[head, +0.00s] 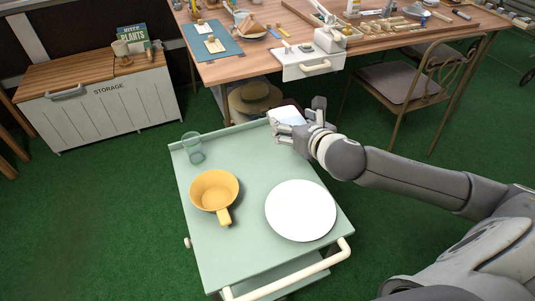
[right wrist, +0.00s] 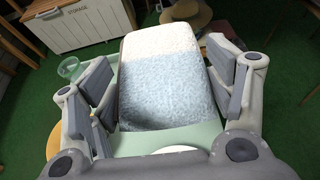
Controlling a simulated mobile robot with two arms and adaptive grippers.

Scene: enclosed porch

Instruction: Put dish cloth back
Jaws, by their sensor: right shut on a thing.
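The dish cloth (right wrist: 165,85), pale blue with a white end, fills the middle of the right wrist view between the two fingers. In the head view, the cloth (head: 287,115) shows as a small pale patch at the far right corner of the green cart. My right gripper (head: 298,122) is shut on it; the fingers hide part of the cloth in the head view. The green cart top (head: 240,160) lies below and in front of the gripper. I cannot tell whether the cloth touches the cart. My left gripper is not in view.
The cart carries a clear glass (head: 193,148), a yellow pan (head: 214,190) and a white plate (head: 301,211). A storage chest (head: 110,108) stands left, a chair (head: 400,80) right.

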